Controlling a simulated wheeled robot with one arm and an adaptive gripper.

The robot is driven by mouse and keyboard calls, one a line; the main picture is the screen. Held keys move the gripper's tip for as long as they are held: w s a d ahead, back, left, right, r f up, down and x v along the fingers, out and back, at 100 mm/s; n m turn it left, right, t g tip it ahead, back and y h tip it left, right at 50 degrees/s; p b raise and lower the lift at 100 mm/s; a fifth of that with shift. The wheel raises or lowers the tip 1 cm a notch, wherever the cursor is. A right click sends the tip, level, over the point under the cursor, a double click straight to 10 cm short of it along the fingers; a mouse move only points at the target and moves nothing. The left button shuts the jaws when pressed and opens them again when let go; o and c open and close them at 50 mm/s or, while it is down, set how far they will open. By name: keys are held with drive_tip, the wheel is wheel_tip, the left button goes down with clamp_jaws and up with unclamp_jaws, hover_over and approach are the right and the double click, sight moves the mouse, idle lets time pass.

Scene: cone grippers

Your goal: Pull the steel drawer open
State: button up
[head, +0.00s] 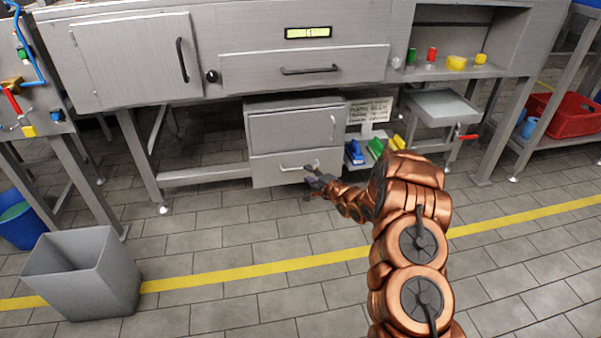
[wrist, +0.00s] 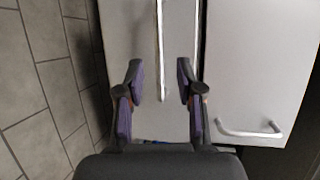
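The steel drawer (head: 268,172) is the lower front of the small grey cabinet under the bench, with a bright bar handle (head: 296,168). Its front looks shut or nearly so; I cannot tell exactly. In the wrist view, turned on its side, the drawer front (wrist: 122,35) is the left panel and its handle (wrist: 161,45) runs down from the top edge. My gripper (head: 312,174) is at the right end of the handle. In the wrist view my gripper (wrist: 160,82) is open, with the handle's end between its two purple-padded fingers, apparently touching neither.
Above the drawer is a cabinet door (head: 290,128) with its own handle (wrist: 250,130). Coloured blocks (head: 376,148) sit on a low shelf to the right. A grey bin (head: 85,275) stands at front left. The tiled floor (head: 225,225) before the drawer is clear.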

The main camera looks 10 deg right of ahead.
sight(301, 169)
drive_tip(key=shift+b+x, duration=1.15)
drive_tip(key=shift+x, duration=1.95)
clamp_jaws()
drive_tip(key=shift+f, duration=0.1)
